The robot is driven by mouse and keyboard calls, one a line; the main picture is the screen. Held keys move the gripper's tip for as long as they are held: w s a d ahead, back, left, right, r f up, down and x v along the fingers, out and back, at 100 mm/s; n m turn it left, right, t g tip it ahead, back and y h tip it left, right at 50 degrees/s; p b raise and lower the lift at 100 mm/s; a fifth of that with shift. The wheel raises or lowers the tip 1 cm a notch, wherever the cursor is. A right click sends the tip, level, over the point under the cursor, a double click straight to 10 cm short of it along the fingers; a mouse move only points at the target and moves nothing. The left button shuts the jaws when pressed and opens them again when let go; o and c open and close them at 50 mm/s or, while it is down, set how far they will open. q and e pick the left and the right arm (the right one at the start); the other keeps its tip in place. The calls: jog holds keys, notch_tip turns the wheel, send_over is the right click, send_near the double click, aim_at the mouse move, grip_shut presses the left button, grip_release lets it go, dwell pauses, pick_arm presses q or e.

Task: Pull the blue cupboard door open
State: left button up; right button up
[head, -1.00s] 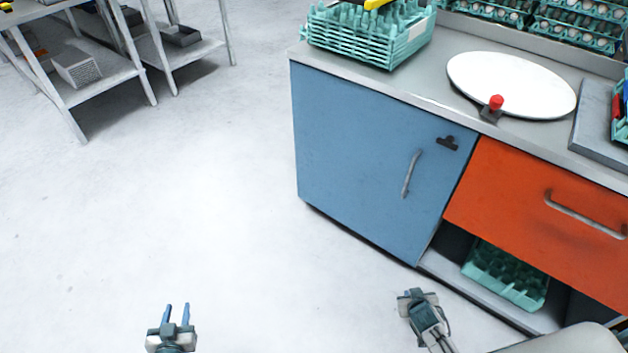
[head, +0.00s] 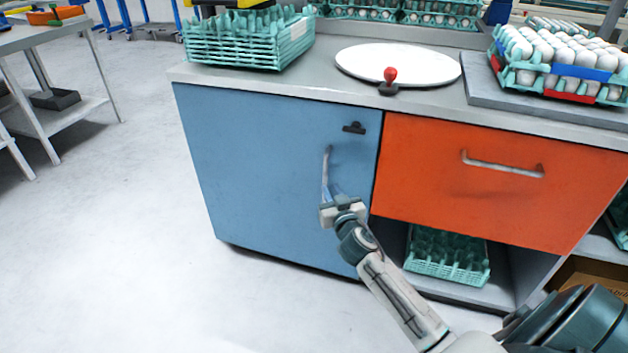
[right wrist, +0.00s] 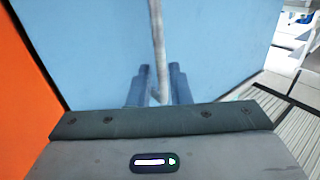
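The blue cupboard door (head: 265,175) is shut, flush with the cabinet front. Its upright grey bar handle (head: 326,168) sits near its right edge; the handle also shows in the right wrist view (right wrist: 158,45). My right gripper (head: 335,195) is at the lower part of the handle. In the right wrist view its two blue fingers (right wrist: 160,75) stand either side of the bar, with a gap on each side, so it is open around the handle. My left gripper is out of view.
A dark catch (head: 354,128) sits above the handle. The orange drawer (head: 450,185) is shut beside the door, above an open shelf with a green tray (head: 447,262). The counter holds trays and a white disc (head: 398,64). The floor at left is clear.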

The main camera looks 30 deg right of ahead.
aim_at(326, 180)
jog(key=x, duration=0.6)
jog(key=shift+w+f, duration=0.1)
jog(key=shift+w, duration=0.05)
grip_shut()
